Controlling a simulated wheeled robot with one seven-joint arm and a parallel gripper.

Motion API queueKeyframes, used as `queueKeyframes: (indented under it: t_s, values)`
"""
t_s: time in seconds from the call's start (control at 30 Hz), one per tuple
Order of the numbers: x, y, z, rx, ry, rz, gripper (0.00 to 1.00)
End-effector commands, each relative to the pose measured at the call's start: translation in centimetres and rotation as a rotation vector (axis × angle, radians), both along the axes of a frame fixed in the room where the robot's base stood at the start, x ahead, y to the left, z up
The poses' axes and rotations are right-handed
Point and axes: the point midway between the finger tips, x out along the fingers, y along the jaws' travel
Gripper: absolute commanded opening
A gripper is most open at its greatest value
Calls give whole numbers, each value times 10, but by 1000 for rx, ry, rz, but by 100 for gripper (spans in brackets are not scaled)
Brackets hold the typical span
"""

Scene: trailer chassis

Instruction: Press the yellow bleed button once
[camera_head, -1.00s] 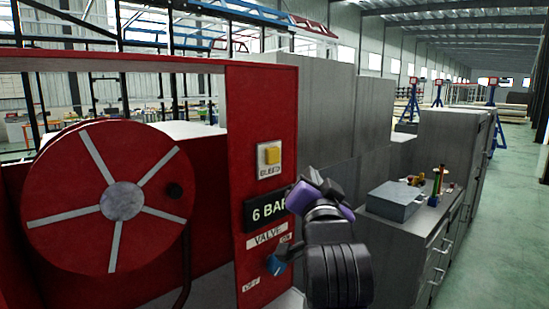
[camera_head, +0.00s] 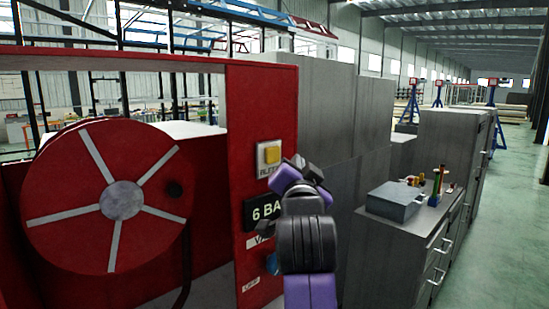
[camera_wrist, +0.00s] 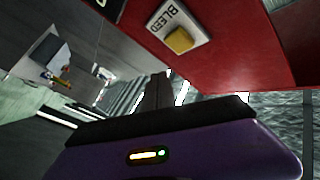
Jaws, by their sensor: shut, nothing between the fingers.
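The yellow bleed button (camera_head: 271,153) is a square button on a white plate labelled BLEED, high on the red panel (camera_head: 262,100). It also shows in the wrist view (camera_wrist: 179,40), tilted, at the upper middle. My gripper (camera_head: 300,161) is just right of and slightly below the bleed plate in the head view. In the wrist view its dark fingers (camera_wrist: 158,78) are shut and empty, pointing below and left of the button, with an apparent gap. I see no contact with the button.
A 6 BAR display (camera_head: 262,211) and a blue valve knob (camera_head: 271,263) sit lower on the panel, partly hidden by my arm. A red hose reel (camera_head: 70,185) is left. Grey cabinets (camera_head: 400,240) stand right, with a grey box (camera_head: 393,201) on top.

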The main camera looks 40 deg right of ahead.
Motion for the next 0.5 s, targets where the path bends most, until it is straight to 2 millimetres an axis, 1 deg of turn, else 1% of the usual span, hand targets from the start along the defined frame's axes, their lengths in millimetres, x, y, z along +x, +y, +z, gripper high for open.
queueKeyframes:
  t_s: [0.03, 0.2, 0.33, 0.5]
  values:
    - [7, 1, 0, 0, 0, 1, 0]
    - [26, 1, -1, 0, 0, 1, 0]
    - [35, 2, -1, 0, 0, 0, 0]
    - [40, 2, 0, -1, 0, -1, 0]
